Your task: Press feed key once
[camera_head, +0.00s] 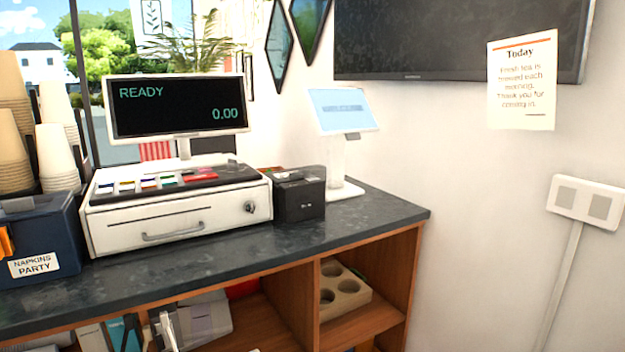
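A small black box that looks like a receipt printer (299,196) stands on the dark counter, just right of the cash register (170,212). Small marks show on its front face, but they are too small to read as a feed key. The register has coloured keys (150,183) and a red part (201,175) on its top. Its display (178,108) reads READY and 0.00.
A white tablet stand (342,150) is behind the printer. A napkin box (38,240) and stacked cups (58,155) are at the left. The counter (375,218) is clear at its right end. A cup holder (342,290) sits on the shelf below.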

